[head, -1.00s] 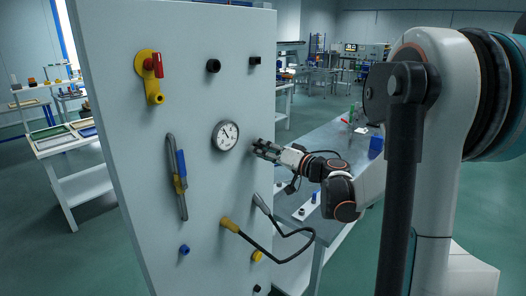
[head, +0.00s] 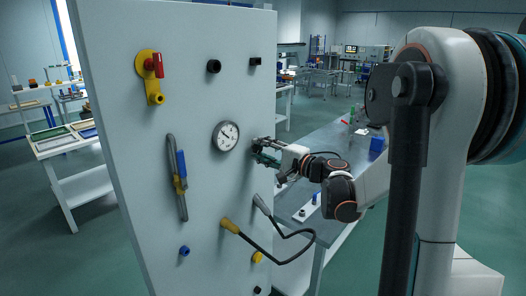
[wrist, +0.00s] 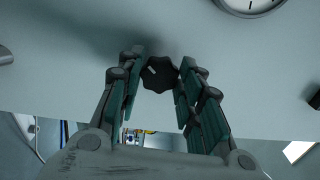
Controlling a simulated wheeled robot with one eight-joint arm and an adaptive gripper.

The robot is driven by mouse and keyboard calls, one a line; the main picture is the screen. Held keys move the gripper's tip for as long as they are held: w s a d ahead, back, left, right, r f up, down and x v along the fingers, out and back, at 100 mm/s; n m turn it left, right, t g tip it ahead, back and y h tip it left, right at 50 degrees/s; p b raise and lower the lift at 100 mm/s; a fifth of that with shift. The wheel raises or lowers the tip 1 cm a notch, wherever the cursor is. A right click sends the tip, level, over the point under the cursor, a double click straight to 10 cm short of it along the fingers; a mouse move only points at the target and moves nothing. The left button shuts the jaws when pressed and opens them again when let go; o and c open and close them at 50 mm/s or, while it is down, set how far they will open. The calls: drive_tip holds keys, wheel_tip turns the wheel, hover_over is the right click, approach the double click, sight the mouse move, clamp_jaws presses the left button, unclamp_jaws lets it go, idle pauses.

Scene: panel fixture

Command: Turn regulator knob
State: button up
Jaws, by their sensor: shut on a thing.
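The regulator knob (wrist: 159,74) is dark, lobed and has a pale mark on its face; it sits on the panel (wrist: 90,60). In the wrist view the green-padded fingers of my gripper (head: 261,151) stand on either side of the knob and are shut on it at their tips. In the head view my gripper reaches the panel from the right, just right of the round gauge (head: 226,136), and hides the knob. The gauge also shows in part at the top right of the wrist view (wrist: 250,4).
The panel also carries a yellow valve with a red handle (head: 157,66), a blue-handled lever (head: 181,165), black knobs (head: 213,66) and a yellow-ended hose (head: 230,226). A grey workbench (head: 335,145) stands to the right, behind my arm.

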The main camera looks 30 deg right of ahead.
drive_tip(key=m, duration=0.4)
drive_tip(key=shift+m, duration=0.3)
drive_tip(key=m, duration=0.4)
drive_tip(key=shift+m, duration=0.3)
drive_tip(key=m, duration=0.4)
drive_tip(key=shift+d+m, duration=0.1)
drive_tip(key=shift+m, duration=2.4)
drive_tip(key=o, duration=1.1)
drive_tip(key=shift+c, duration=0.2)
drive_tip(key=shift+r, duration=0.1)
